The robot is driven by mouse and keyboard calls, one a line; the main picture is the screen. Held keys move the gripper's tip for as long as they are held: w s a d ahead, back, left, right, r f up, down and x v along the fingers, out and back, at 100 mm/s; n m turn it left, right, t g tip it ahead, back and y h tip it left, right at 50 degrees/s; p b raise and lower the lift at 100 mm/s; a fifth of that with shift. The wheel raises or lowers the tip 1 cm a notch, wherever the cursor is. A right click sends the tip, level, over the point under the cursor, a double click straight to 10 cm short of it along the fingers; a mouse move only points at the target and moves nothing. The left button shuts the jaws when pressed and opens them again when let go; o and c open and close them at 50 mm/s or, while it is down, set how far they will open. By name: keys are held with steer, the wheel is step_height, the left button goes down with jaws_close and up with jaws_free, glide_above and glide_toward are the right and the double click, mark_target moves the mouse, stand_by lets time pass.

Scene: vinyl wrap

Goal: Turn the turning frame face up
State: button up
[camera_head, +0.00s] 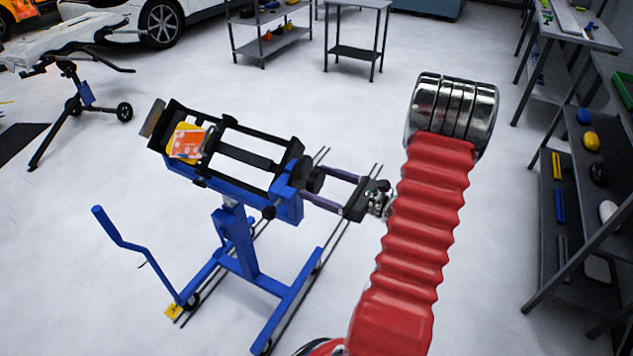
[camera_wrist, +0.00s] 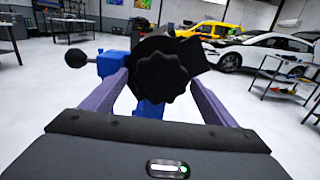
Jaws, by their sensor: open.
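The turning frame (camera_head: 247,157) is a black rectangular frame on a blue wheeled stand (camera_head: 240,245) in the head view, left of centre. It sits tilted, and an orange and yellow piece (camera_head: 186,142) is at its left end. A black lobed knob (camera_wrist: 160,78) is at its near end, large in the middle of the wrist view. My gripper (camera_head: 313,183) is open, with its purple fingers pointing at that end, one on each side of the knob. Whether the fingers touch the knob cannot be told. A small round black handle (camera_wrist: 75,58) sticks out left of the knob.
A blue crank arm (camera_head: 125,240) rises at the stand's left. A grey shelf rack (camera_head: 575,200) stands at the right. Another stand with a white panel (camera_head: 65,45) is at the far left. Open white floor lies around the blue stand.

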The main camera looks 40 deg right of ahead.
steer(key=shift+x, duration=0.8)
steer(key=shift+d, duration=0.1)
steer(key=c, duration=1.5)
